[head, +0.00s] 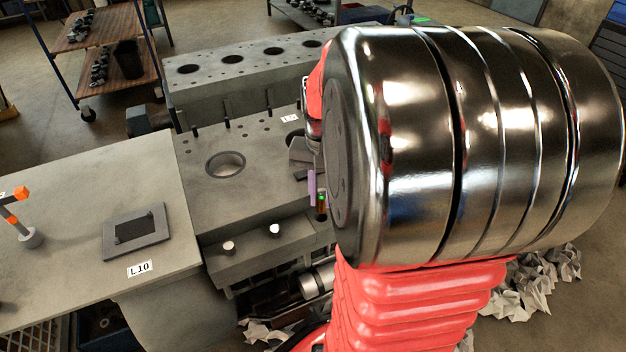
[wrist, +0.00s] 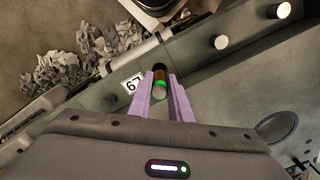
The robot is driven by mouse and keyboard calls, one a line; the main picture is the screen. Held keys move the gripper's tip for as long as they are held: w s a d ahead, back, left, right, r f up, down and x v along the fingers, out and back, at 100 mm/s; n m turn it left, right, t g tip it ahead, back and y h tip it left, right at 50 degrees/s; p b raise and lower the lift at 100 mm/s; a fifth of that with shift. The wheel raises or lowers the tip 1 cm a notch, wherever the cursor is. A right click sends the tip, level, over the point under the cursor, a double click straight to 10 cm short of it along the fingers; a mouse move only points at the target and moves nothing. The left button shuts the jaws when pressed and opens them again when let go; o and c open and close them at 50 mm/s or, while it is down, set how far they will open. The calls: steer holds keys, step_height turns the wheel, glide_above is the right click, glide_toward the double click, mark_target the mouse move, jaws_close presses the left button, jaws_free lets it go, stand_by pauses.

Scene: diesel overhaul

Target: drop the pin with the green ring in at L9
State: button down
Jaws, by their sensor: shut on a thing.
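The pin with the green ring (wrist: 160,91) is between the purple fingers of my gripper (wrist: 160,80), which is shut on it. The pin has a dark end, an orange-brown stretch and a grey end by the green ring. In the head view the pin (head: 321,206) shows beside a purple finger of my gripper (head: 316,190), at the front ledge of the engine block, partly hidden by my arm. The label L9 (wrist: 132,84) lies just left of the pin in the wrist view, upside down. The hole at L9 is not visible; whether the pin touches the ledge I cannot tell.
Two pale round-topped pegs (head: 229,247) (head: 274,230) stand on the block's front ledge. The engine block (head: 255,140) has a large bore (head: 225,165). Left is a bench (head: 70,220) with a square frame (head: 136,231) by label L10 (head: 139,268). Crumpled paper (wrist: 100,55) lies on the floor.

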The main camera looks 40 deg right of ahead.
mark_target(321, 210)
steer(key=shift+f, duration=0.65)
steer(key=shift+f, duration=1.9)
stand_by(0.9)
steer(key=c, duration=1.5)
jaws_free()
steer(key=shift+c, duration=0.2)
steer(key=shift+o, duration=0.3)
steer(key=shift+a, duration=0.1)
steer(key=o, duration=0.3)
steer(key=shift+r, duration=3.5)
